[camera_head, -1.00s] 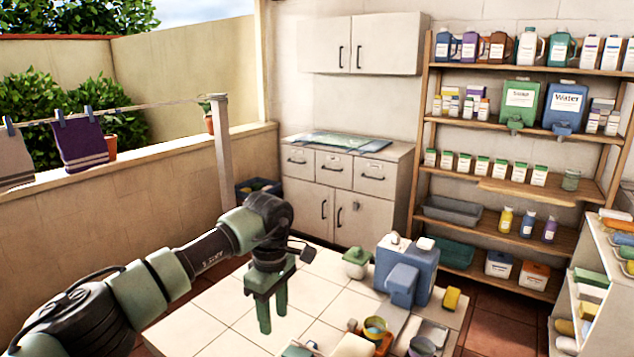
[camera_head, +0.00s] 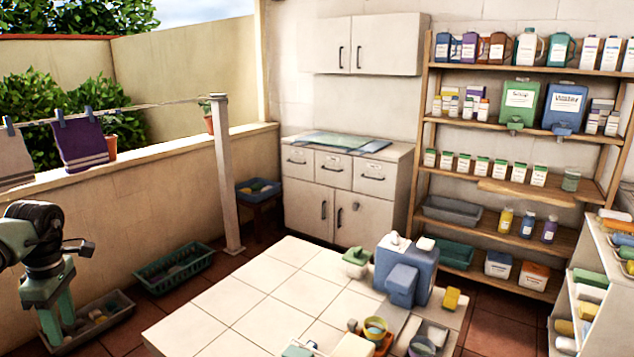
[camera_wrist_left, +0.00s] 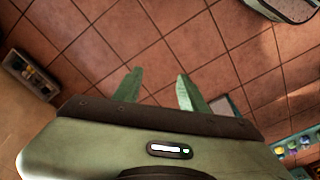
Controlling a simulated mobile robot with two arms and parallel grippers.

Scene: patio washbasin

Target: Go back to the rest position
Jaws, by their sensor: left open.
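My left gripper (camera_head: 56,322) is at the far left of the head view, in front of the low patio wall and clear of the tiled table (camera_head: 255,305). It points down, with its fingers overlapping the grey crate on the floor. In the left wrist view its two green fingers (camera_wrist_left: 157,92) are spread apart with nothing between them, above reddish floor tiles (camera_wrist_left: 190,50). My right gripper is in neither view.
A green basket (camera_head: 174,270) and a grey crate (camera_head: 100,318) stand on the floor by the wall. Blue containers (camera_head: 410,272), cups and a yellow sponge (camera_head: 451,298) crowd the table's right side. Its left part is bare. Shelves (camera_head: 520,185) stand behind.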

